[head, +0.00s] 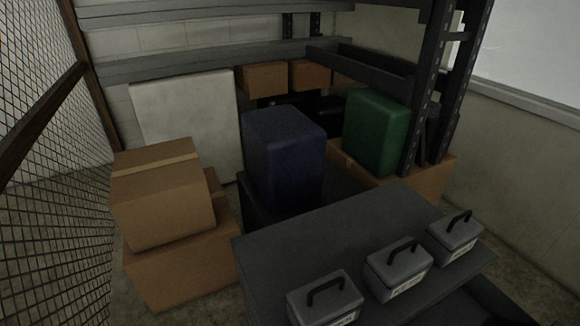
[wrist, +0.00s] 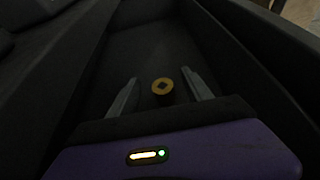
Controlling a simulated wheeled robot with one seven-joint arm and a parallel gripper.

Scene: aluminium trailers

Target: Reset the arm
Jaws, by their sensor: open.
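My gripper (wrist: 160,90) shows in the wrist view with its two fingers apart. A small round yellow-topped object (wrist: 163,86) with a dark mark in its centre appears between and beyond the fingertips. I cannot tell how far below the fingers it lies, and nothing is seen clamped between them. Around it is a dark, trough-like space with raised sides (wrist: 235,60). My arm and gripper do not show in the head view.
In the head view, a dark grey table (head: 330,232) holds three grey boxes with black handles (head: 398,270). Cardboard boxes (head: 165,195) stand at left by a mesh fence (head: 50,200). A blue container (head: 284,160), a green container (head: 377,132) and metal shelving (head: 432,85) stand behind.

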